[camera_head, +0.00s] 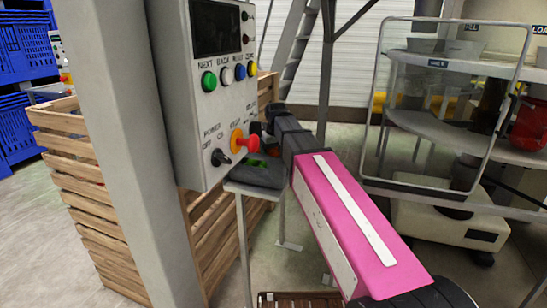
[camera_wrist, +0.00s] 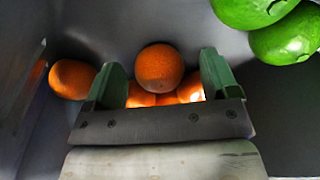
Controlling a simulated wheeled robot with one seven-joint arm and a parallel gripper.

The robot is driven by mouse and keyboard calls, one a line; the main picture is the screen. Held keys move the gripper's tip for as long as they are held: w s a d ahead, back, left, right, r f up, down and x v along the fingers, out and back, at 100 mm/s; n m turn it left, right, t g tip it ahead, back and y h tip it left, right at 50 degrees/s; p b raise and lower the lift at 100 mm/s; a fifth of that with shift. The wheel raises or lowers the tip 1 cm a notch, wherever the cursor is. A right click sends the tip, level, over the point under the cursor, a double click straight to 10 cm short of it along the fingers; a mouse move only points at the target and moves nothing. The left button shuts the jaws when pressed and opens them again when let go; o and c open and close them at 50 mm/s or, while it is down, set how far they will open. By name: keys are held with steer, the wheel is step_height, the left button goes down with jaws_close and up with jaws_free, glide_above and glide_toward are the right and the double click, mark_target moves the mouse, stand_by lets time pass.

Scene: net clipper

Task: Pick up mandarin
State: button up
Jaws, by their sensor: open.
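In the wrist view, my gripper (camera_wrist: 162,62) is open, with one dark green finger on each side of the picture's middle. An orange mandarin (camera_wrist: 160,68) shows in the gap between the fingertips; I cannot tell whether it touches either finger. Several more mandarins (camera_wrist: 140,97) show lower in the gap, partly hidden by the gripper body. Another mandarin (camera_wrist: 72,79) lies left of the left finger, near a grey wall. In the head view, my pink arm reaches to a dark grey tray (camera_head: 262,176); the fingers are not clearly visible there.
Two green fruits (camera_wrist: 283,42) lie at the upper right of the wrist view. In the head view, a grey control box (camera_head: 215,130) with buttons stands close left of my arm. A wooden crate (camera_head: 85,200) is behind it. A shelving unit (camera_head: 440,130) stands right.

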steer(key=c, duration=1)
step_height(320, 180, up, 10)
steer(key=shift+f, duration=0.1)
stand_by(0.4)
